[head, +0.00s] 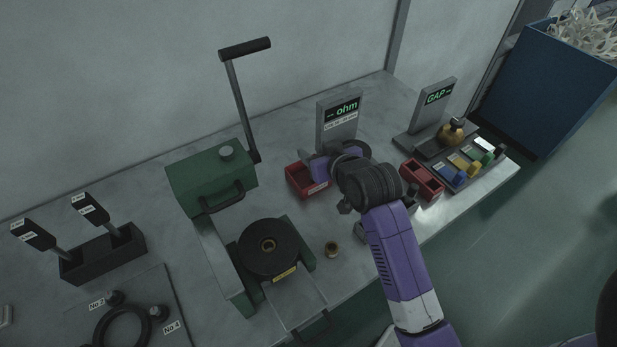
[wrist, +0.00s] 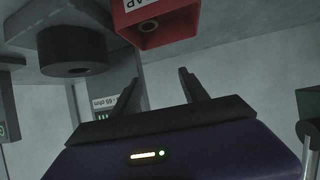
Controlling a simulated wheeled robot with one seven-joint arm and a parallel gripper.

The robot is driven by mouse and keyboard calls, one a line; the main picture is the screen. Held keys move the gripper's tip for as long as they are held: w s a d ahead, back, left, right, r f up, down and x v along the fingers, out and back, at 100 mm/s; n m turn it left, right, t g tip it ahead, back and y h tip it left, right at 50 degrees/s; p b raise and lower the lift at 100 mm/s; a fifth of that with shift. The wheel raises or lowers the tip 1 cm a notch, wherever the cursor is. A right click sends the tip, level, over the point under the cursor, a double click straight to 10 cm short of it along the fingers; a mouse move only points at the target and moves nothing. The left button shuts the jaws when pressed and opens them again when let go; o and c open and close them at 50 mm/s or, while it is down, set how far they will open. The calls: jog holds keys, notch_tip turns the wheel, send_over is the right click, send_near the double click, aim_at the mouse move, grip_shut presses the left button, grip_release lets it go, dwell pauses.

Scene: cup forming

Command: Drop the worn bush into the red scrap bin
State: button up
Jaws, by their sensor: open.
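The red scrap bin (head: 300,182) stands on the bench behind and left of my arm. In the wrist view the red bin (wrist: 185,22) is at the top, beyond my fingertips, with part of its label showing.
A green lever press (head: 212,178) is left of the bin. The ohm display (head: 338,122) stands behind my wrist.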

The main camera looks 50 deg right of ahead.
jog(key=v, duration=0.7)
jog(key=shift+s, duration=0.2)
jog(key=shift+a+r, duration=0.1)
notch_tip(320, 180, up, 6)
jog(key=s+a+t+h, duration=0.2)
jog(key=t, duration=0.2)
jog(key=s+a+f+n+y, duration=0.2)
jog(key=s+a+f+y, duration=0.1)
jog(key=s+a, duration=0.5)
jog(key=s+a+f+n+y, duration=0.2)
jog(key=s+a, duration=0.7)
jog(key=s, duration=0.6)
jog(key=shift+a+f+n+y, duration=0.3)
jog(key=shift+f+n+y, duration=0.15)
jog(key=shift+y, duration=0.55)
